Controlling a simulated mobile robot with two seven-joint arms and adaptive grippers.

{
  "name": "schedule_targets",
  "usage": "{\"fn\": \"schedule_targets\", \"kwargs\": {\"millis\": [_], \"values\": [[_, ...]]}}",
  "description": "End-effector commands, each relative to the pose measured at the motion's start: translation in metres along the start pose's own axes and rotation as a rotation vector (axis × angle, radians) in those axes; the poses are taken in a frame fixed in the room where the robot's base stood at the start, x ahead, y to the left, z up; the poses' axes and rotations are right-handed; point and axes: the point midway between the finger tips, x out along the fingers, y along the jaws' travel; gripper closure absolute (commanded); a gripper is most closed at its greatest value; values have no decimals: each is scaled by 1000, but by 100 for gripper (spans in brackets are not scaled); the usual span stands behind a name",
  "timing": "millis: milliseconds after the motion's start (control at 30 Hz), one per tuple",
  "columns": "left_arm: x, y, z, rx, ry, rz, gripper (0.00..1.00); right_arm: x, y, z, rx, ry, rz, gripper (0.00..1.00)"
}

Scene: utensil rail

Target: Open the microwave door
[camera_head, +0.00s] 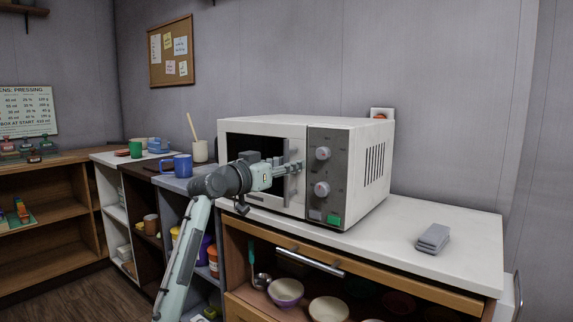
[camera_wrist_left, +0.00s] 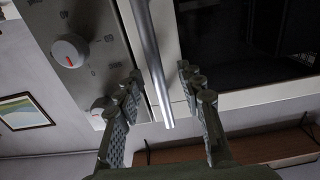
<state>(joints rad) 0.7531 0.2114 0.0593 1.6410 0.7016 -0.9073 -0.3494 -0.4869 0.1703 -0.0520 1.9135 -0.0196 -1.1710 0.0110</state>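The white microwave (camera_head: 258,122) stands on the white counter. Its door (camera_head: 270,201), with a dark window, looks shut and flush with the grey control panel (camera_head: 328,160). The upright metal handle (camera_head: 288,189) is on the door's right side, beside the panel. My left gripper (camera_head: 297,167) is at the door front, at the handle, and hides part of it. In the left wrist view the handle (camera_wrist_left: 156,75) runs between the two spread fingers of the gripper (camera_wrist_left: 160,82), with gaps visible on both sides. My right gripper is not in view.
A grey stacked object (camera_head: 433,238) lies on the counter (camera_head: 380,245) at right. A blue mug (camera_head: 181,166) and a cup with a spoon (camera_head: 200,150) stand left of the microwave. Below the counter are a drawer handle (camera_head: 309,262) and bowls (camera_head: 286,291). Free room lies before the panel.

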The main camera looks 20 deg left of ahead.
Motion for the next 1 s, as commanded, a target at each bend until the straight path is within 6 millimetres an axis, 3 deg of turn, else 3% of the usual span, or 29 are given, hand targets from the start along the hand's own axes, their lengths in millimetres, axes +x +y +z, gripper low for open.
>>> {"fn": "schedule_targets", "kwargs": {"millis": [67, 400, 900, 1000], "values": [[0, 0, 0, 0, 0, 0, 62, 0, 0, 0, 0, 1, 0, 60], [0, 0, 0, 0, 0, 0, 100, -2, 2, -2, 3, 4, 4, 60], [-6, -2, 2, 2, -1, 15, 100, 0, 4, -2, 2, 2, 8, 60], [-16, -4, 3, 2, 0, 44, 100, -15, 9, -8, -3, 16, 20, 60]]}}
